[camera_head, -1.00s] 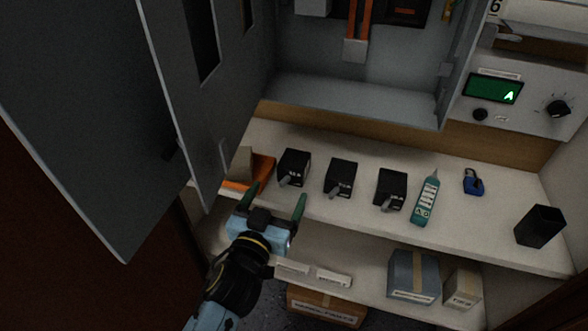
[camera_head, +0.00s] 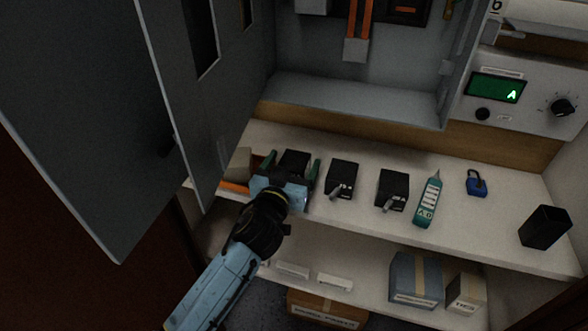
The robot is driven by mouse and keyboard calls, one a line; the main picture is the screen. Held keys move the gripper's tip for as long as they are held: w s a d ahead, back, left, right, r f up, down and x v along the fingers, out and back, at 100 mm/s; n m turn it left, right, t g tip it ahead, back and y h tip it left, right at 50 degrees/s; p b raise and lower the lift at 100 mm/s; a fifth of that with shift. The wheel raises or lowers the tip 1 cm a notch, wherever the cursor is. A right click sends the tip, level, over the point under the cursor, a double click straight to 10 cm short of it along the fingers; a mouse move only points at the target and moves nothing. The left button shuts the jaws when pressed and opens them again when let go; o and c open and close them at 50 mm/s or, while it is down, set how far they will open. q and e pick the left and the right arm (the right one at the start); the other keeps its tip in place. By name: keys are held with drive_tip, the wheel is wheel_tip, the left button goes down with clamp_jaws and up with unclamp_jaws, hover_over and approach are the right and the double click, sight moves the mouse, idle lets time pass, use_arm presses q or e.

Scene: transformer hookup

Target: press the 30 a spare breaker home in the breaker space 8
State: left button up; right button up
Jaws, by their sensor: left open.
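Three black breakers with grey levers are in a row on the white shelf (camera_head: 460,239). The left breaker (camera_head: 294,160) is partly hidden by my left gripper (camera_head: 293,166). The middle breaker (camera_head: 342,176) and the right breaker (camera_head: 393,187) stand clear of it. Their ratings are too small to read. My left gripper is open, with a green finger on each side of the left breaker; I cannot tell whether they touch it. The grey panel box (camera_head: 330,98) stands open behind the shelf, with orange bars (camera_head: 358,30) inside. Breaker space 8 cannot be made out. My right gripper is not in view.
The open grey panel door (camera_head: 190,110) stands close to the left of my arm. A teal tester (camera_head: 429,200), a blue padlock (camera_head: 477,183) and a black cup (camera_head: 543,227) are to the right. Boxes (camera_head: 415,279) sit on the lower shelf.

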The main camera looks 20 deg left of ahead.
use_arm(q)
drive_tip(key=c, duration=1.1)
drive_tip(key=shift+r, duration=0.1)
